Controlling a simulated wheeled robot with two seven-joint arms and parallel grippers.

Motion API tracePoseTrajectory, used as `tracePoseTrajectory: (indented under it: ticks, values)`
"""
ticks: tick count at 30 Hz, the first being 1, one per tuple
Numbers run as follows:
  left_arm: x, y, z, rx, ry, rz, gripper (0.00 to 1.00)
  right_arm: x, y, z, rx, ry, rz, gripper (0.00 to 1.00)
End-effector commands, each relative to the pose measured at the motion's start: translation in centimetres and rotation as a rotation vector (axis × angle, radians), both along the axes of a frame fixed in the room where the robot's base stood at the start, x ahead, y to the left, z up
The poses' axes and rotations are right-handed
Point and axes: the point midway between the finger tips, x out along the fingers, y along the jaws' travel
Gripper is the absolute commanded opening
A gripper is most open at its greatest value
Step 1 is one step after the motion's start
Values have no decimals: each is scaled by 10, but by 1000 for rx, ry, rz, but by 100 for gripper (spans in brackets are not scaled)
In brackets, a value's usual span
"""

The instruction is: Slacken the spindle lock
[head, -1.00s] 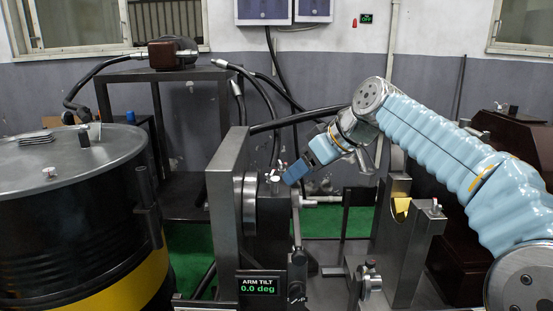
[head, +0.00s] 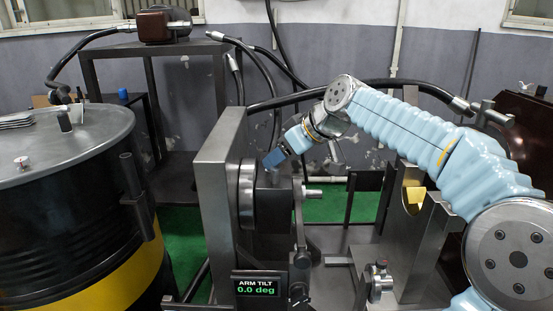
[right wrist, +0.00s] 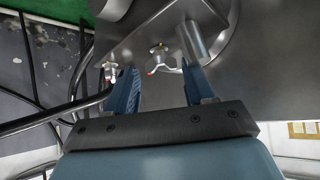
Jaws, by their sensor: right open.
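My right gripper (head: 272,160) is just above the dark block on the upright steel plate (head: 218,185). In the right wrist view its blue fingers (right wrist: 162,84) stand apart, with nothing gripped. A small metal lever fitting with a red tip (right wrist: 157,56) shows beyond and between the fingertips, apart from them. A second such fitting (right wrist: 109,71) shows left of the left finger. I cannot tell for certain which is the spindle lock. In the head view the gripper hides the block's top. A short bright spindle (head: 313,193) sticks out right of the block. My left gripper is not in view.
A black drum (head: 70,215) with a yellow band stands at the left. A tilt display (head: 258,287) reads 0.0 deg. A steel bracket with a yellow-lined notch (head: 412,235) stands at the right, with a small fitting (head: 377,275) before it. Black hoses hang behind.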

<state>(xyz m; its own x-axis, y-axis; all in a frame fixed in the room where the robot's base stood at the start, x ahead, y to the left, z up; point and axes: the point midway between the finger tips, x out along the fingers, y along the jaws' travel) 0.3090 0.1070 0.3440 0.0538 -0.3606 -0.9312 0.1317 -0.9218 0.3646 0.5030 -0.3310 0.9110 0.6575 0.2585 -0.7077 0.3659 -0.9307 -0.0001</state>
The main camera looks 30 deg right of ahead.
Motion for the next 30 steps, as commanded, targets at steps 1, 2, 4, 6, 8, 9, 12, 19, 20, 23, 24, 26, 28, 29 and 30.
tracePoseTrajectory:
  ticks: [1,2,4,6,8,9,12,19,20,23,24,26,28,29,30]
  values:
    - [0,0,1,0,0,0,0,5,2,-5,0,2,1,53]
    - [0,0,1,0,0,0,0,7,3,-7,1,2,1,53]
    - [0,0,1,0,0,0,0,11,4,-11,0,1,1,53]
    - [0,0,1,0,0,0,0,12,5,-13,1,0,1,53]
    - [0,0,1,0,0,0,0,13,5,-14,0,0,0,53]
    - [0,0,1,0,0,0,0,14,6,-14,0,0,0,53]
    - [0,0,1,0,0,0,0,14,6,-14,0,-1,0,53]
    - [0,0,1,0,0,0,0,13,6,-14,0,-1,0,30]
    - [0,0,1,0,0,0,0,14,5,-14,0,-1,0,26]
    - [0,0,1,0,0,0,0,13,5,-14,0,-1,0,12]
    - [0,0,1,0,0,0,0,13,5,-14,1,-1,1,12]
    - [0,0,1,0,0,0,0,13,5,-14,1,-1,4,12]
    - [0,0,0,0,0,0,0,14,5,-14,1,-1,12,12]
    - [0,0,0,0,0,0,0,14,5,-14,0,-1,18,12]
    - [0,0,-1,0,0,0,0,14,5,-14,2,-1,28,12]
